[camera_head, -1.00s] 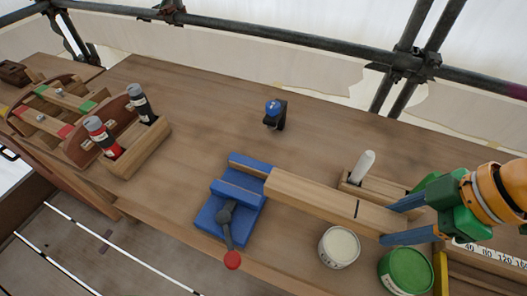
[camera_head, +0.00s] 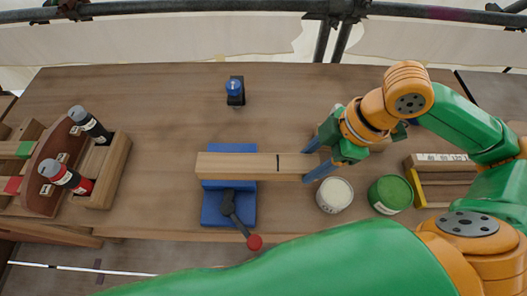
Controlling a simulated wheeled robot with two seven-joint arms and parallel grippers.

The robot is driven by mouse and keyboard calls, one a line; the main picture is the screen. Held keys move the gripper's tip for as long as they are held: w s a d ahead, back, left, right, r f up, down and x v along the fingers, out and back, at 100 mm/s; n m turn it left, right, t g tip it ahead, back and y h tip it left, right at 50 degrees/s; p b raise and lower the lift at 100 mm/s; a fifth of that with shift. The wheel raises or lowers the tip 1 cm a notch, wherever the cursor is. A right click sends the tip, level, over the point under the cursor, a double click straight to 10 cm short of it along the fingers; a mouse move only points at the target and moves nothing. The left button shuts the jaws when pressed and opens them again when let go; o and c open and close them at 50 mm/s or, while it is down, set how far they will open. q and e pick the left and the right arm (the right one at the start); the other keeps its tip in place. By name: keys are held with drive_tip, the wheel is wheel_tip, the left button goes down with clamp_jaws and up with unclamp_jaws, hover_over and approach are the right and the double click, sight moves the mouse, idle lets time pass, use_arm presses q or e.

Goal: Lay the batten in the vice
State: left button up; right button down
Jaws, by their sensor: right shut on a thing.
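The batten (camera_head: 237,166) is a pale wooden bar with a dark line across it. It lies level, left to right, across the blue vice (camera_head: 212,209), and its left end sticks out a little past the vice. Blue shows behind and in front of the batten; I cannot tell whether it rests down between the jaws or is just above them. The vice has a dark handle (camera_head: 231,207) with a red knob at the front. My right gripper (camera_head: 311,160) is shut on the batten's right end. My left gripper is not in view.
A white-topped tin (camera_head: 335,194) and a green tin (camera_head: 390,194) stand close in front of my right gripper. A small blue-topped item (camera_head: 235,90) stands at the back. A wooden caddy with bottles (camera_head: 118,165) is at left. The table between caddy and vice is clear.

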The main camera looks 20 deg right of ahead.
sight(273, 155)
drive_tip(key=w+a+f, duration=0.1)
drive_tip(key=w+f, duration=0.1)
drive_tip(key=f, duration=0.1)
drive_tip(key=w+a+f, duration=0.2)
drive_tip(key=w+f, duration=0.1)
drive_tip(key=f, duration=0.1)
drive_tip(key=w+a+f, duration=0.2)
drive_tip(key=f, duration=0.1)
drive_tip(key=shift+w+a+f+p, duration=0.2)
drive_tip(key=shift+a+p, duration=0.05)
drive_tip(key=shift+p, duration=0.1)
drive_tip(key=shift+d+f, duration=0.1)
drive_tip(key=shift+f, duration=0.3)
drive_tip(key=shift+c, duration=1.1)
unclamp_jaws()
drive_tip(key=shift+f, duration=0.1)
drive_tip(key=v, duration=1.2)
